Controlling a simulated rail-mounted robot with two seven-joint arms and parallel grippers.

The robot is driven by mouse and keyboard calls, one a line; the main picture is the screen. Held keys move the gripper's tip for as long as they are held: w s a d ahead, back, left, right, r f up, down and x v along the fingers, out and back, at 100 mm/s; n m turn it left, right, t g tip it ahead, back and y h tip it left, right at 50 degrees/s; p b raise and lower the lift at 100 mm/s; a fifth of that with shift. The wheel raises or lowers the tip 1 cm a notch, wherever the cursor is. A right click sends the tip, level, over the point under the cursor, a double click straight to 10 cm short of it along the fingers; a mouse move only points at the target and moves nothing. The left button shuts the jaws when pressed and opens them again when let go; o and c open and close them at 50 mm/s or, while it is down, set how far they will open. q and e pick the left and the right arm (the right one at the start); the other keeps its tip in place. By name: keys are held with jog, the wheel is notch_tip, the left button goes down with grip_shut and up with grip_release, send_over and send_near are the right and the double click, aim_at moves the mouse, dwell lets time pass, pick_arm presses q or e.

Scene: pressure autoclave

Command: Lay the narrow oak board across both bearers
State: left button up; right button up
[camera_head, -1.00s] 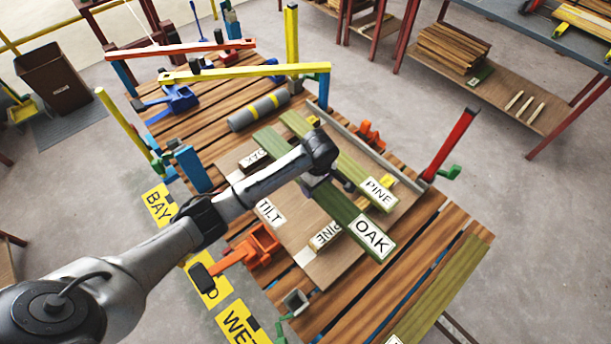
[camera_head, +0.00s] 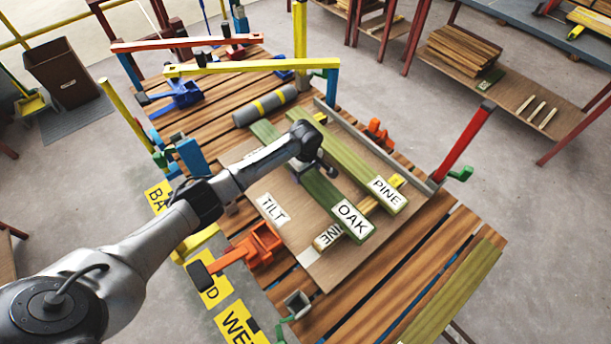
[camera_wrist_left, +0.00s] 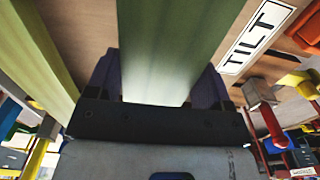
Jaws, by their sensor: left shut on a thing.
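The narrow oak board (camera_head: 352,216) is greenish, with a white OAK label at its near end. My left gripper (camera_head: 318,172) is shut on it near its middle; the board (camera_wrist_left: 165,45) shows between the fingers (camera_wrist_left: 158,88) in the left wrist view. The near bearer (camera_head: 328,237), with a partly covered PINE label, passes under the oak board's near end. Touching or apart, I cannot tell. The far bearer (camera_head: 320,118) is mostly hidden by boards and my arm. A pine board (camera_head: 345,155) lies to the right, roughly parallel to the oak. My right gripper is not in view.
A plywood panel (camera_head: 330,270) with a TILT label lies beneath, on a slatted bench (camera_head: 430,270). An orange clamp (camera_head: 262,243), a red post (camera_head: 465,140) and a yellow bar (camera_head: 250,70) stand around it. A grey roll (camera_head: 265,105) lies behind.

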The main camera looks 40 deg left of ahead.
pick_arm(q)
notch_tip(320, 180, down, 2)
jog(key=shift+f+b, duration=0.1)
jog(key=shift+b, duration=0.25)
jog(key=shift+f, duration=0.25)
jog(key=o, duration=1.4)
jog(key=shift+r, duration=0.1)
notch_tip(320, 180, up, 11)
jog(key=p, duration=0.3)
jog(key=shift+r+p, duration=0.3)
jog(key=shift+r, duration=0.25)
